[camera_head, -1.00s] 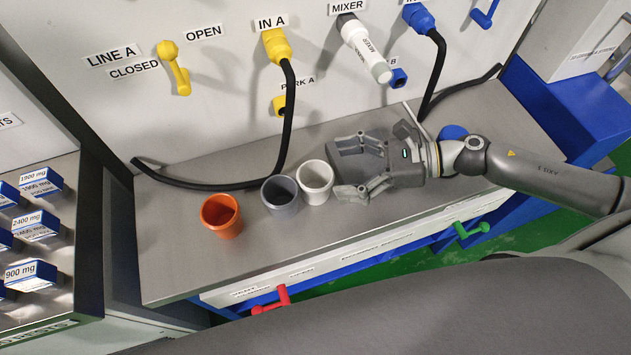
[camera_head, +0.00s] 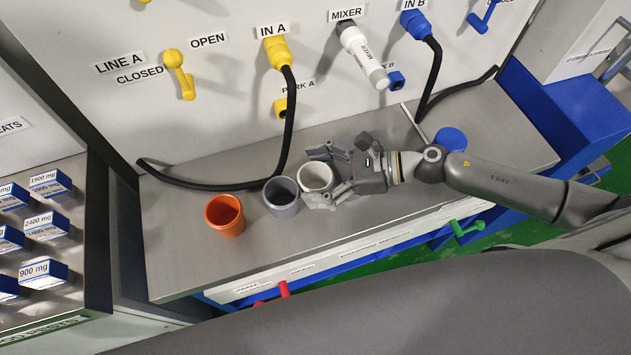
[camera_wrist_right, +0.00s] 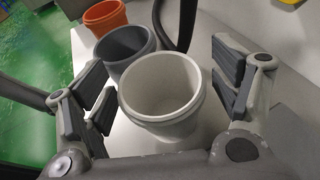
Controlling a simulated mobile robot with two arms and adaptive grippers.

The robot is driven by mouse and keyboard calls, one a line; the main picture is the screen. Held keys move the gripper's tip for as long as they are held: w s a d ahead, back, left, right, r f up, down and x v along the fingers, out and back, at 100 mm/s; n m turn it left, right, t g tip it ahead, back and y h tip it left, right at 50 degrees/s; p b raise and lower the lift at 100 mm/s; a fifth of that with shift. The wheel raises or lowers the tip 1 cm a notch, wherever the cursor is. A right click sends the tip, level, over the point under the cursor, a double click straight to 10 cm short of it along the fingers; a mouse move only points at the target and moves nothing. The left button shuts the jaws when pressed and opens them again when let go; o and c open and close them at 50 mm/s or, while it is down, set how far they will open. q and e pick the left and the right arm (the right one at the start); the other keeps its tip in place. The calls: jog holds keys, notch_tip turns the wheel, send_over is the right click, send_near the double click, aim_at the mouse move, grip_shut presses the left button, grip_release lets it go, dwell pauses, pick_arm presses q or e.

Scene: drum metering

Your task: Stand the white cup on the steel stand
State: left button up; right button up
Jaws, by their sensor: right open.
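The white cup (camera_head: 315,178) stands upright on the steel counter, at the right end of a row of cups. My right gripper (camera_head: 328,178) is open, with its fingers on either side of the white cup. In the right wrist view the white cup (camera_wrist_right: 160,95) lies between the two open finger pads (camera_wrist_right: 165,92), with gaps at both sides. A grey cup (camera_head: 282,197) stands just left of it, and an orange cup (camera_head: 225,215) further left. I cannot clearly make out a steel stand. My left gripper is not in view.
The steel counter (camera_head: 180,265) is clear at its front left. A black hose (camera_head: 289,120) hangs from the yellow IN A connector (camera_head: 277,52) and lies along the back. A white mixer nozzle (camera_head: 365,58) juts out above. Blue-labelled boxes (camera_head: 45,225) stand at far left.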

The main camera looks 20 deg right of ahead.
jog(key=shift+r, duration=0.1)
jog(key=c, duration=1.2)
